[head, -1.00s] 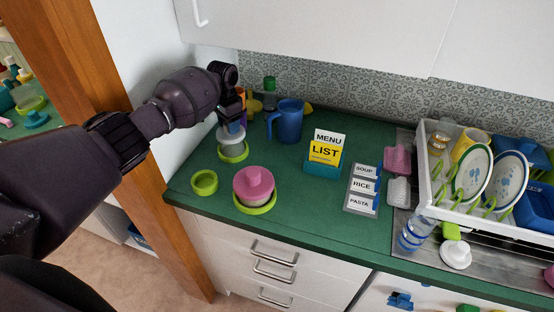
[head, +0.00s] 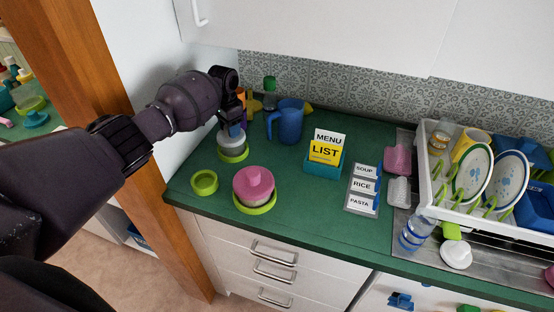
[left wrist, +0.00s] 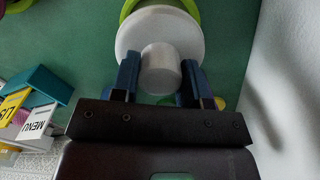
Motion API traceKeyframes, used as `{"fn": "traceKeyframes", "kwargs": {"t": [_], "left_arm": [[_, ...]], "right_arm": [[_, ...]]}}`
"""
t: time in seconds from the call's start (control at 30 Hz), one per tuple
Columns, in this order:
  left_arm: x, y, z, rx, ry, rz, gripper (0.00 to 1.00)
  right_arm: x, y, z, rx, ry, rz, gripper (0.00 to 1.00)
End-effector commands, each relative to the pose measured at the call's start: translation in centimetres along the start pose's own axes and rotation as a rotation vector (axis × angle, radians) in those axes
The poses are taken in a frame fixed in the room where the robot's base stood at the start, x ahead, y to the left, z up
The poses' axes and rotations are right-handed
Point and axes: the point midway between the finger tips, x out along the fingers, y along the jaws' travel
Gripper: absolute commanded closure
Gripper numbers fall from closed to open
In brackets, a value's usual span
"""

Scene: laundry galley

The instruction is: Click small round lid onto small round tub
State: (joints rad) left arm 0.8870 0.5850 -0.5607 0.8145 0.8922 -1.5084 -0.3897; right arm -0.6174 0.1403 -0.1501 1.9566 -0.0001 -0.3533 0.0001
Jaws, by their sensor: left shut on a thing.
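The small round lid is pale grey with a round knob. In the left wrist view the lid (left wrist: 160,38) fills the top middle, with its knob (left wrist: 160,70) between the two blue fingers. My left gripper (head: 234,122) is shut on that knob in the head view, pointing down at the back left of the counter. The lid (head: 228,137) is over the small round tub (head: 233,149), which stands in a green ring (head: 233,158). The lid and gripper hide most of the tub, and I cannot tell whether the lid is seated. My right gripper is not in view.
A pink-lidded tub (head: 253,185) in a green ring and an empty green ring (head: 204,182) stand in front. A blue jug (head: 288,122) and a menu holder (head: 324,168) stand to the right. The wall is close on the left.

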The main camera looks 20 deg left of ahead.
Motion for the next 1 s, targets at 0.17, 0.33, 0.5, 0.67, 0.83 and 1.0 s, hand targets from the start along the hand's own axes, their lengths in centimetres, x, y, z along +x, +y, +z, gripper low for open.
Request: {"fn": "traceKeyframes", "kwargs": {"t": [0.17, 0.33, 0.5, 0.67, 0.83, 1.0], "left_arm": [[0.25, 0.01, -0.01, 0.000, 0.000, 0.000, 0.97], [0.55, 0.00, 0.01, -0.001, 0.000, 0.000, 0.97], [0.61, -0.01, 0.02, -0.001, 0.000, 0.000, 0.42], [0.59, -0.01, 0.01, 0.000, 0.000, 0.000, 0.29], [0.58, -0.01, 0.01, 0.000, 0.000, 0.000, 0.37], [0.57, -0.01, 0.00, 0.000, 0.000, 0.000, 0.44]], "right_arm": [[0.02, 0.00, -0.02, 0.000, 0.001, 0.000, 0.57], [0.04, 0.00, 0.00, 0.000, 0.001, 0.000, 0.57], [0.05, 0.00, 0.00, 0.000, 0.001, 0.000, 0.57], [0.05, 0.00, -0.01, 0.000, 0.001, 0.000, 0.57], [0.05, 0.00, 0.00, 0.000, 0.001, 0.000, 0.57], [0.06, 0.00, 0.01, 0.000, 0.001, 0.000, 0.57]]}}
